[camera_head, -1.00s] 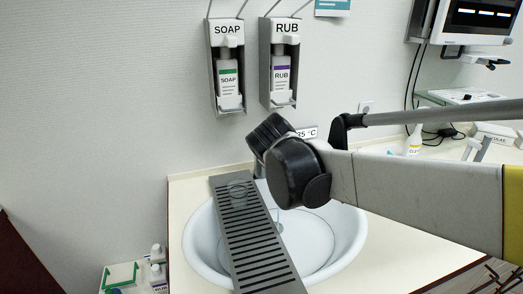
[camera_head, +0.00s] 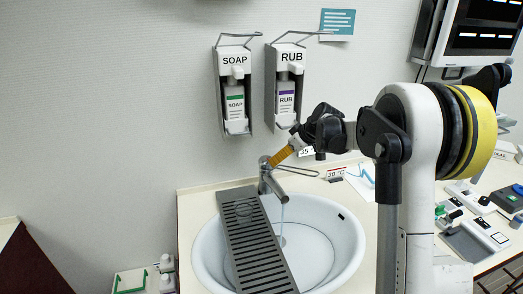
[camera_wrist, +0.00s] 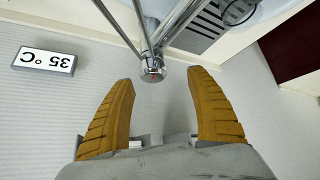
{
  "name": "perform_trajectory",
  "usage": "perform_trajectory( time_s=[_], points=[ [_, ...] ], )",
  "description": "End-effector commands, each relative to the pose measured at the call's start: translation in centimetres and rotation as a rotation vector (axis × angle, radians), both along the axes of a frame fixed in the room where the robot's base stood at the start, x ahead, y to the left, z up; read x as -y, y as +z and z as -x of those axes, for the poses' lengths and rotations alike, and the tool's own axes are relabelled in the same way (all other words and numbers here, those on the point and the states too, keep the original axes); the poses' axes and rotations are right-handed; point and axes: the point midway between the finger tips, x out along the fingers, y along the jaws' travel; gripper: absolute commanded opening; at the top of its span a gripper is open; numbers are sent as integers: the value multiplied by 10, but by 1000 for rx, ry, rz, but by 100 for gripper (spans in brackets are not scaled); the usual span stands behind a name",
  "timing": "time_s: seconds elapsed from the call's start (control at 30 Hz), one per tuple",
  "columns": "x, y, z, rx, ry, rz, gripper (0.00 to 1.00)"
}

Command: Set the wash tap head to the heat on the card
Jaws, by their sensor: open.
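The wash tap (camera_head: 266,182) is a chrome fixture behind the basin, with a thin lever pointing right and water running from its spout. My gripper (camera_head: 276,160) has orange fingers and reaches down to the tap top from the upper right. In the wrist view my gripper (camera_wrist: 160,80) is open, and the tap's round end (camera_wrist: 152,74) with a small red mark lies between and slightly beyond the fingertips. Contact cannot be told. A card reading 35 °C (camera_wrist: 44,58) shows upside down on the wall. A card reading 30 °C (camera_head: 336,174) stands right of the tap.
A slotted grey tray (camera_head: 257,245) with a clear round item lies across the white basin (camera_head: 325,240). SOAP (camera_head: 235,95) and RUB (camera_head: 287,90) dispensers hang on the wall above. Devices and a monitor (camera_head: 482,30) are at the right. Small bottles stand at lower left.

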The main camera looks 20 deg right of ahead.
Motion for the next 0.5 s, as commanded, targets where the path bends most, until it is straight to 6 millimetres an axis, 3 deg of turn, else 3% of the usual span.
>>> perform_trajectory(
  time_s=[0.1, 0.23, 0.5],
  points=[
    [13, 7, -18, 42, -5, -80, 66],
    [15, 5, -27, 60, -4, -111, 66],
    [-4, -30, -53, 59, -3, -111, 66]
  ],
)
